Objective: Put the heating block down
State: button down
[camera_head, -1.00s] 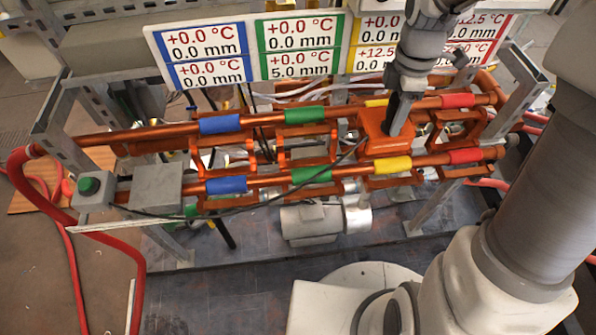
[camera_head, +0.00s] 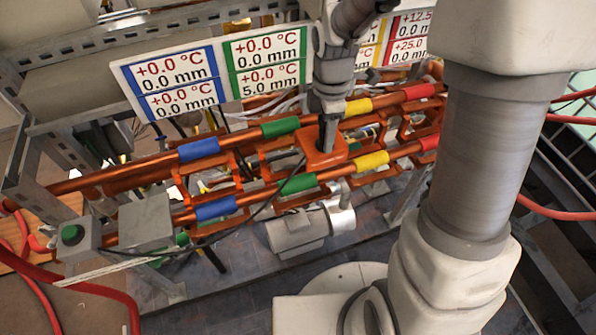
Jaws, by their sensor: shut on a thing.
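The heating block (camera_head: 316,161) is an orange, box-like piece with a thin dark cable running off to the left. My gripper (camera_head: 327,140) comes down from above and is shut on the top of the block; the fingertips are partly hidden. The block is over the gap between the two copper pipes (camera_head: 130,178), between the green and yellow bands. I cannot tell whether it touches the pipes or the orange brackets (camera_head: 255,165) below.
Blue, green, yellow and red bands mark both pipes. A board (camera_head: 225,70) with temperature and offset readings stands behind, partly covered by my arm. A grey box (camera_head: 146,220) and a green button (camera_head: 71,234) are at the left end. A grey cylinder (camera_head: 297,232) lies below.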

jog(key=shift+s+a+f+p, duration=0.1)
jog(key=shift+s+a+f, duration=0.5)
jog(key=shift+a+f, duration=0.55)
jog(key=shift+s+a+f+p, duration=0.15)
jog(key=shift+s+a+f, duration=0.55)
jog(key=shift+f, duration=0.85)
jog(key=shift+s+a+f+p, duration=0.1)
jog(key=shift+s+a+f, duration=0.4)
jog(key=shift+a+f, duration=0.7)
jog(key=shift+d+f, duration=0.15)
jog(key=shift+f, duration=0.15)
jog(key=shift+c, duration=1.5)
grip_release()
